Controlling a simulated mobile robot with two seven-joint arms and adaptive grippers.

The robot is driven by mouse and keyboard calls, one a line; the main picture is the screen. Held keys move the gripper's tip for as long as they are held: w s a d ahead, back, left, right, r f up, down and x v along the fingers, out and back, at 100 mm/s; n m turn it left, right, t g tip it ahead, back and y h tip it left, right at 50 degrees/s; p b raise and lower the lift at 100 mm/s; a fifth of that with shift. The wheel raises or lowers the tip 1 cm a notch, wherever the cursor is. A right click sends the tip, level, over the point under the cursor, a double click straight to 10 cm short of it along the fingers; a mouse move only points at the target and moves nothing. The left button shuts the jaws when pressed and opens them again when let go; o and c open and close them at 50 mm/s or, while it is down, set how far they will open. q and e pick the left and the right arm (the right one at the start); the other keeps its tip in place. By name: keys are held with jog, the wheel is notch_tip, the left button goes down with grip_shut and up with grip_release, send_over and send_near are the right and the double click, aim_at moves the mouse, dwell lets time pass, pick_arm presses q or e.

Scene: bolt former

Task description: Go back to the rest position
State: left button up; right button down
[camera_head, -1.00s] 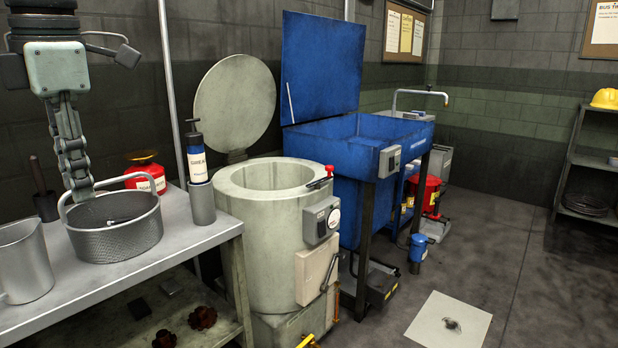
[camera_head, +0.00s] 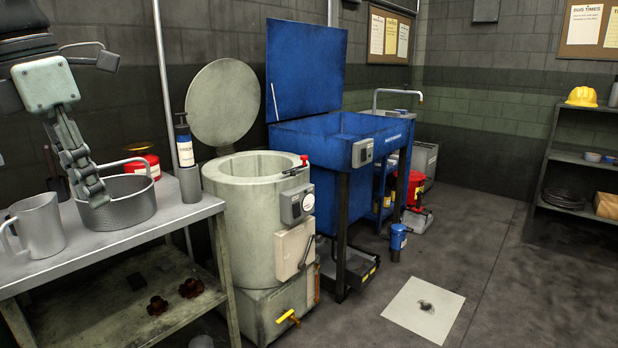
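My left gripper (camera_head: 95,198) hangs down at the left, in front of the grey perforated basket (camera_head: 125,212) on the metal workbench (camera_head: 110,243). Its fingers overlap the basket's left rim and are seen from the side, so I cannot tell whether they are open or shut, or touching the basket. The basket's inside is mostly hidden. My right gripper is out of view.
A metal jug (camera_head: 38,226) stands left of the basket; a pump bottle (camera_head: 184,145) stands at the bench's right end. Beyond are a round open-lidded tank (camera_head: 245,220) and a blue wash sink (camera_head: 330,165). The floor at right is clear around a pale sheet (camera_head: 422,312).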

pick_arm(q)
jog(key=w+a+f+n+t+h, duration=0.7)
jog(key=w+a+f+n+t, duration=0.4)
jog(key=a+n, duration=0.25)
jog(key=s+a+f+n+t+y, duration=0.2)
jog(key=a+f+n+y, duration=0.3)
jog(key=f+n, duration=0.4)
jog(key=s+a+f+n+t+y, duration=0.1)
jog(key=a+f+n+y, duration=0.5)
jog(key=f, duration=0.6)
jog(key=s+d+f+n+g+y, duration=0.1)
jog(key=s+d+f+n+g, duration=0.2)
jog(key=f, duration=0.4)
jog(key=s+d+f+n+g, duration=0.1)
jog(key=s+f+n, duration=0.2)
jog(key=s+f, duration=0.35)
jog(key=s+d+f+n+g+y, duration=0.1)
jog(key=s+d+f+n+g, duration=0.15)
jog(key=f, duration=0.55)
jog(key=s+d+f+n+g+h, duration=0.1)
jog(key=s+d+f+n+g, duration=0.1)
jog(key=s+d+f, duration=0.4)
jog(key=s+d+f+n+g+h, duration=0.2)
jog(key=s+d+f+g, duration=0.2)
jog(key=s+d+f, duration=0.3)
jog(key=d, duration=0.5)
jog(key=shift+s+d+f+n, duration=0.2)
jog(key=shift+s+f+n, duration=0.05)
jog(key=shift+f+n, duration=0.05)
